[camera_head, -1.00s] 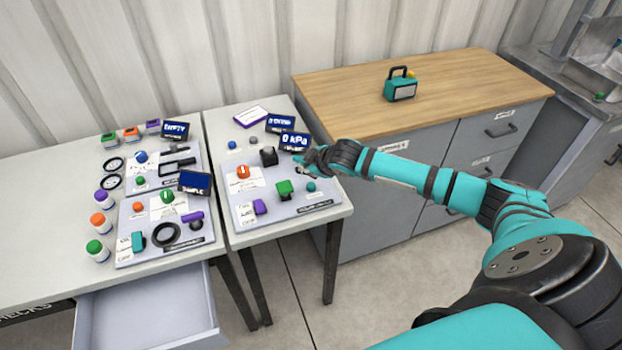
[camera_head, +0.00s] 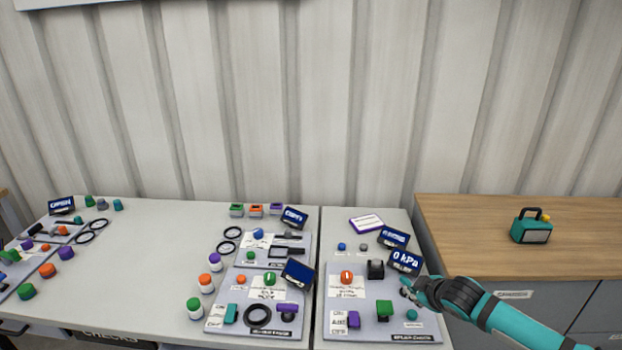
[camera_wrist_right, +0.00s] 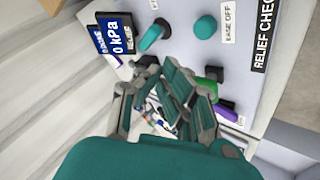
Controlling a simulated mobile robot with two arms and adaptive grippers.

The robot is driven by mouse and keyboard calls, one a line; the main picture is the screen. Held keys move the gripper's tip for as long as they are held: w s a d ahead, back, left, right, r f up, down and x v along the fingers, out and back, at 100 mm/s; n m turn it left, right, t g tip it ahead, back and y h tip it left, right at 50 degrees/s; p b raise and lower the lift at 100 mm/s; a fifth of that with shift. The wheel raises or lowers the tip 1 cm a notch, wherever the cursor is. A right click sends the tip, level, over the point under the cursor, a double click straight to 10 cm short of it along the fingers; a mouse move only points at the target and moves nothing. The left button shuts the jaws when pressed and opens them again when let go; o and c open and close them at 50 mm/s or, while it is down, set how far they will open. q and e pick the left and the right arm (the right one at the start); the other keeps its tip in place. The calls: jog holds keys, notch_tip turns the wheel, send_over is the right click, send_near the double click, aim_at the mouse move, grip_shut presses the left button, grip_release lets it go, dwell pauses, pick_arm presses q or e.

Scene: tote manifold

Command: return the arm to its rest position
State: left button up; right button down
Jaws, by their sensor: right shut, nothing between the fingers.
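My right arm comes in from the lower right of the head view. Its gripper (camera_head: 412,288) is over the right edge of the right-hand panel (camera_head: 340,320), close to the "0 kPa" display (camera_head: 405,262). In the right wrist view the fingers (camera_wrist_right: 165,95) are drawn together with nothing held between them. Beyond them show the "0 kPa" display (camera_wrist_right: 118,36), a teal knob (camera_wrist_right: 206,27) and part of a green block (camera_wrist_right: 212,74). Whether the fingers touch the panel cannot be told. My left gripper is in neither view.
A wooden-topped cabinet (camera_head: 470,235) stands right of the tables, with a teal lantern-like case (camera_head: 531,228) on it. The space above the tables is open up to the ribbed wall.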

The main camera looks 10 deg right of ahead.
jog(key=shift+g+y, duration=0.7)
jog(key=shift+y, duration=0.1)
jog(key=s+a+f, duration=0.1)
jog(key=s+a, duration=0.1)
jog(key=a, duration=0.1)
jog(key=s+a+f, duration=0.2)
jog(key=a, duration=0.2)
jog(key=s+a+f, duration=0.2)
jog(key=a, duration=0.1)
jog(key=shift+s+a, duration=0.35)
jog(key=shift+s, duration=0.05)
jog(key=s+a+f+m+g, duration=0.1)
jog(key=s+a, duration=0.6)
jog(key=s, duration=0.2)
jog(key=s+d+r+m+g, duration=0.1)
jog(key=s+m+g, duration=0.15)
jog(key=s, duration=0.65)
jog(key=s+r+m+g, duration=0.1)
jog(key=s+m, duration=0.2)
jog(key=s, duration=0.6)
notch_tip(320, 180, down, 26)
jog(key=s+g+h, duration=0.1)
jog(key=s, duration=0.1)
jog(key=s+d+f, duration=0.1)
jog(key=s+f, duration=0.7)
jog(key=s+d+f+g, duration=0.1)
jog(key=s+d+f, duration=0.1)
jog(key=s+f, duration=0.6)
jog(key=shift+s+d, duration=0.25)
jog(key=shift+s, duration=0.1)
